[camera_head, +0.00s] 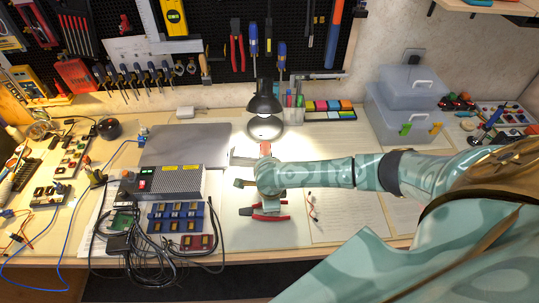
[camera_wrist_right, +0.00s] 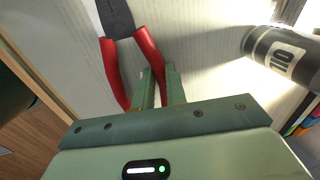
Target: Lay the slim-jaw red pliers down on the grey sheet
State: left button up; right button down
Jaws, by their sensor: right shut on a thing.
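The red-handled pliers (camera_head: 270,217) with dark jaws are below my right gripper (camera_head: 268,190) in the head view, jaws pointing left. In the right wrist view my right gripper (camera_wrist_right: 158,88) is shut on one red handle of the pliers (camera_wrist_right: 148,50); the other handle is outside the fingers. The dark jaws reach the top edge there, and their tips are cut off. I cannot tell whether the pliers touch the surface beneath. My left gripper is out of view.
A power supply box (camera_head: 165,183), blue trays (camera_head: 175,217) and black cables lie left of the gripper. A lamp (camera_head: 264,98) stands behind it. Clear plastic boxes (camera_head: 405,110) stand back right. A dark labelled cylinder (camera_wrist_right: 285,55) shows in the wrist view.

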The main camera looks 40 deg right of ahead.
jog(key=c, duration=1.3)
grip_release()
jog(key=shift+c, duration=0.2)
jog(key=shift+s+a+f, duration=0.1)
jog(key=shift+s+f, duration=0.05)
notch_tip(320, 180, up, 16)
jog(key=s+a+p, duration=0.1)
jog(key=s+p, duration=0.1)
jog(key=p, duration=0.4)
jog(key=shift+a+r, duration=0.2)
jog(key=shift+s, duration=0.1)
